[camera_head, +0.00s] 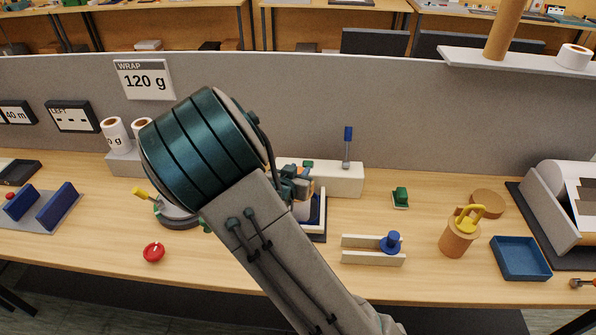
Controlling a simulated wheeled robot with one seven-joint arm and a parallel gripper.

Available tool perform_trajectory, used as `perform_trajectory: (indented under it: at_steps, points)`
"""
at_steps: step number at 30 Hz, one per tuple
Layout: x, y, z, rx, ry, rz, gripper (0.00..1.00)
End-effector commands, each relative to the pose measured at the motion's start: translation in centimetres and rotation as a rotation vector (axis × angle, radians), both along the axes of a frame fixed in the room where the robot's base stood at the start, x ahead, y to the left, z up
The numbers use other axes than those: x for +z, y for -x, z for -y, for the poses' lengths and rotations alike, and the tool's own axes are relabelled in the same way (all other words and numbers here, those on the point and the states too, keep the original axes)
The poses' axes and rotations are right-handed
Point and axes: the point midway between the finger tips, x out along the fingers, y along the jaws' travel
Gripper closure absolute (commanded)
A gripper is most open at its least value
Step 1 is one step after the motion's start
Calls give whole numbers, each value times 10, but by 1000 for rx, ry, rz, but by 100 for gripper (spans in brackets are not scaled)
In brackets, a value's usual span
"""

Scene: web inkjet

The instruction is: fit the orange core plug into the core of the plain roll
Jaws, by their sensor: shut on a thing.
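My gripper (300,182) shows just past my dark teal arm, over the bench in front of a white block. It is shut, and a small orange piece (311,187) shows at its fingers, which I take to be the orange core plug. Most of that piece is hidden by the fingers and arm. Two white rolls with brown cores stand on a grey stand (124,163) at the left. The left roll (115,134) bears print ending in "g". The other roll (142,124) shows no print, but my arm partly covers it. My gripper is well right of both.
A white block (335,180) with a blue-handled lever (348,147) stands behind my gripper. A red button (154,252), a cream slotted holder (372,257), a brown cup (456,241) and a blue tray (520,258) stand on the bench. Another white roll (574,57) lies on the shelf.

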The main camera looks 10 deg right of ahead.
Motion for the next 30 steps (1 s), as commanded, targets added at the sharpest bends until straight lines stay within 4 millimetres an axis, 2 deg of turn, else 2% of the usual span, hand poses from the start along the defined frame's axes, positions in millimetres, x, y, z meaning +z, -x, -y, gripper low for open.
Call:
perform_trajectory:
  at_steps: [28, 29, 30]
  points:
    - [-25, 0, 0, 0, 0, 0, 94]
    - [-25, 0, 0, 0, 0, 0, 70]
    - [-24, 0, 0, 0, 0, 0, 59]
